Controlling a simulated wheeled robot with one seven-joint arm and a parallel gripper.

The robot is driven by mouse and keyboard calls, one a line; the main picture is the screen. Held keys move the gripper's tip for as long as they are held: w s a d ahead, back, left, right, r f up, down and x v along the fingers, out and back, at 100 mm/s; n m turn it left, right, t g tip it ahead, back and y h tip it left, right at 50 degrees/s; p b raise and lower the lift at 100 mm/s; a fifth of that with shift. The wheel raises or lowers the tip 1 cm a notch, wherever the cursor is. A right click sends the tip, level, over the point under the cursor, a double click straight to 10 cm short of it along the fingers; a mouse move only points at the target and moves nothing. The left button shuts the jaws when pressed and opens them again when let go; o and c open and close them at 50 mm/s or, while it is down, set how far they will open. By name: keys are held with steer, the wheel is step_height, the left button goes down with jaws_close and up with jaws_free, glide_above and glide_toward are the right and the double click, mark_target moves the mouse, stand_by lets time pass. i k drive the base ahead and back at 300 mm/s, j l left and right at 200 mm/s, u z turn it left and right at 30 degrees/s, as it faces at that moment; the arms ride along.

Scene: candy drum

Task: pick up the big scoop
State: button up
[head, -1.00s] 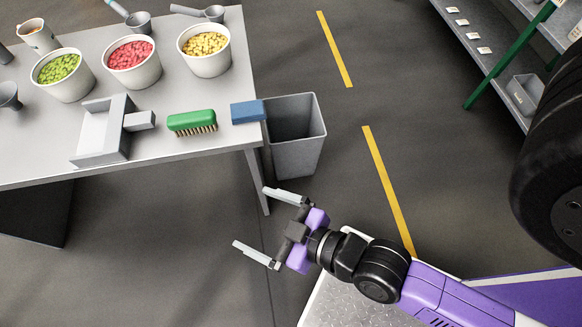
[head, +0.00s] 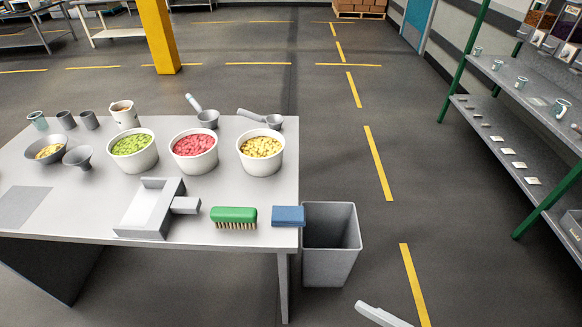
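Two scoops with round grey bowls lie at the back of the grey table (head: 75,228) in the head view. One scoop (head: 208,119) has a pale, blue-tipped handle pointing up and left, behind the red candy tub. The other scoop (head: 273,121) has a grey handle pointing left, behind the yellow candy tub. I cannot tell for certain which is the big one. Only one pale finger of my gripper (head: 379,314) shows, at the bottom edge, well in front of the table and right of it. The rest of my gripper is out of frame.
Tubs of green (head: 133,158), red (head: 195,160) and yellow candy (head: 261,160) stand in front of the scoops. A grey pan (head: 150,215), a green brush (head: 234,215) and a blue block (head: 288,215) line the front edge. A grey bin (head: 332,265) stands beside the table.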

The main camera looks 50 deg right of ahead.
mark_target(209, 119)
steer(key=i+j+z, duration=0.2)
steer(key=z, duration=0.25)
steer(key=i+j+z, duration=0.15)
steer(key=j+z, duration=0.25)
steer(key=i+j, duration=0.15)
steer(key=j, duration=0.3)
steer(key=i+j+z, duration=0.1)
steer(key=j, duration=0.35)
steer(key=i+j, duration=0.2)
steer(key=j, duration=0.25)
steer(key=i+j+z, duration=0.1)
steer(key=j, duration=0.35)
steer(key=i+j, duration=0.2)
steer(key=j, duration=0.25)
steer(key=i+j+z, duration=0.1)
steer(key=j, duration=0.35)
steer(key=i+j, duration=0.1)
steer(key=j, duration=0.35)
steer(key=z, duration=0.05)
